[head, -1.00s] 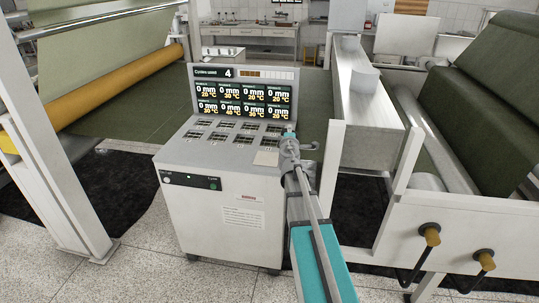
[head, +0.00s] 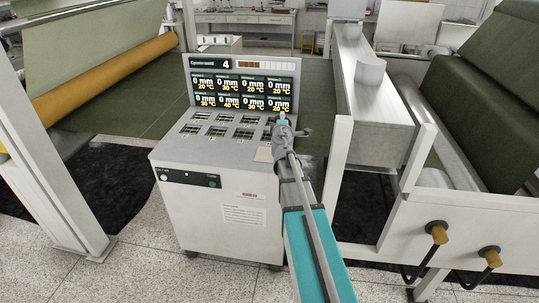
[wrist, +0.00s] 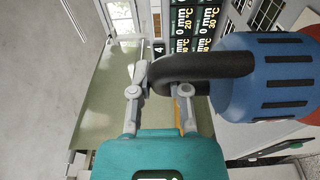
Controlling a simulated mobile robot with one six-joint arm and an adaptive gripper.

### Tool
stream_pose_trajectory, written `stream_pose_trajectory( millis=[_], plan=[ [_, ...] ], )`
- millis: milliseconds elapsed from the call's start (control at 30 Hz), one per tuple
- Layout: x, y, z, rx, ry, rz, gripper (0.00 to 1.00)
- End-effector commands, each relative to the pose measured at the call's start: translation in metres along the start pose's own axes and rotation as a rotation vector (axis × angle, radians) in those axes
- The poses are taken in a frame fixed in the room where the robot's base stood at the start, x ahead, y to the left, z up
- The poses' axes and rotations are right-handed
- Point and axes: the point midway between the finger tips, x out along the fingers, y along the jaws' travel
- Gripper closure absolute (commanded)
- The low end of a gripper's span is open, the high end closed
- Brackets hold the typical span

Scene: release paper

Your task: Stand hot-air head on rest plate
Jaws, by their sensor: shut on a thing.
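The hot-air head (wrist: 262,78) shows in the wrist view as a blue, slotted cylinder with a thick black curved handle. My gripper (wrist: 162,85) is shut on that black handle, with the blue body to the right of the fingers. In the head view my gripper (head: 283,128) is over the right part of the white cabinet's top, and the hot-air head is hidden behind it. A small beige plate (head: 263,154), possibly the rest plate, lies at the cabinet's right front corner, just left of my gripper. I cannot tell how high the head is above it.
The white cabinet (head: 215,220) has several slotted openings in its top and an upright display panel (head: 242,85) at its back. A white machine frame (head: 385,130) stands close on the right, and a white post (head: 50,190) is on the left. Speckled floor is clear in front.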

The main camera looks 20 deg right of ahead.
Motion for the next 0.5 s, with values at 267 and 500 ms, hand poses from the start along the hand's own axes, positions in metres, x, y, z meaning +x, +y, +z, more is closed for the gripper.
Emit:
stream_pose_trajectory(
  millis=[267, 500],
  plan=[
    [0.0008, 0.0004, 0.0079, -0.001, -0.011, 0.000, 1.00],
    [-0.0002, 0.0025, -0.0008, 0.001, -0.012, 0.001, 1.00]
  ],
)
